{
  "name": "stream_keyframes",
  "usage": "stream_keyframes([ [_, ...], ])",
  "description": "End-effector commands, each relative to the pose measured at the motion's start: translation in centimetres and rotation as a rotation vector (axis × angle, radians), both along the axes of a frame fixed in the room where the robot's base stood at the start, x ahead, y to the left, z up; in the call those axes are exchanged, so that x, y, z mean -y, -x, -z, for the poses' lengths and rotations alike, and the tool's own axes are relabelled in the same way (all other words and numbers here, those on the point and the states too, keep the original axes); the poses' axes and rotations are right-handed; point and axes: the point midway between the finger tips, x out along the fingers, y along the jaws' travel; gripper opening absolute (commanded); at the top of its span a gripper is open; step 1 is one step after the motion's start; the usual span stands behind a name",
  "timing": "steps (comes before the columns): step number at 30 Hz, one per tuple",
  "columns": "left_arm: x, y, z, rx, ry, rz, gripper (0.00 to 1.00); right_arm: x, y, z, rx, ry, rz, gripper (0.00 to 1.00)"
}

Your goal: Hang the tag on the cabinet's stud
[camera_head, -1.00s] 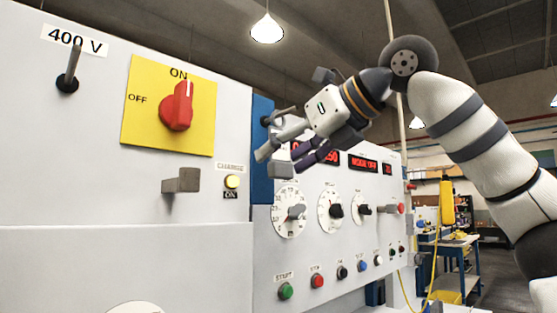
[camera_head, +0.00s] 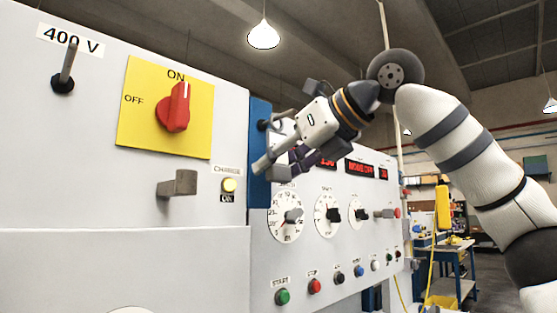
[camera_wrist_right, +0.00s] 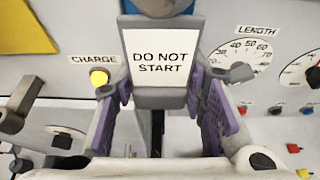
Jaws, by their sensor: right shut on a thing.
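The tag (camera_wrist_right: 160,55), a white plate with a grey frame reading DO NOT START, is upright in the right wrist view. My right gripper (camera_head: 283,165) is shut on it, a purple-padded finger on each side. In the head view it is in front of the cabinet (camera_head: 60,185), near the blue strip. A grey peg (camera_head: 180,183) sticks out of the cabinet left of the CHARGE light. A dark pin (camera_head: 274,123) shows by the blue strip above the gripper. I cannot tell which is the stud. My left gripper is not in view.
A red switch (camera_head: 174,107) on a yellow plate and a dark lever (camera_head: 66,67) under 400 V protrude at the left. Dials (camera_head: 287,217), coloured buttons (camera_head: 283,297) and a red display (camera_head: 360,168) line the panel. A blue workbench (camera_head: 447,265) stands behind at right.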

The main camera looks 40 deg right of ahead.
Motion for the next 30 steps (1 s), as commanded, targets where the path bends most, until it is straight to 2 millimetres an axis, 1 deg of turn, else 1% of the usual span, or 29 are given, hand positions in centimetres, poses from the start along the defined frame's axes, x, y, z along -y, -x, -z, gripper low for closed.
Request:
stream_keyframes([
  [1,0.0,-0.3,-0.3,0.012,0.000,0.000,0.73,0.0,0.4,-0.4,0.005,0.000,0.000,0.05],
  [9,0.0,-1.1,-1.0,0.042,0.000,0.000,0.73,0.1,1.1,-0.7,0.006,-0.001,0.000,0.05],
  [14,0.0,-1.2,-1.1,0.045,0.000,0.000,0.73,0.1,1.5,-0.6,0.004,-0.001,-0.001,0.05],
  [21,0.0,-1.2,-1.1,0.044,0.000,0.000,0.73,0.4,4.7,-1.0,0.004,0.001,0.000,0.05],
  [24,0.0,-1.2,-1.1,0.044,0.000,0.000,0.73,0.5,5.7,-1.1,0.003,-0.001,-0.001,0.05],
  [30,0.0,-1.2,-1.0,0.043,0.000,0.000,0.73,0.5,6.0,-1.0,0.001,0.000,0.000,0.05],
])
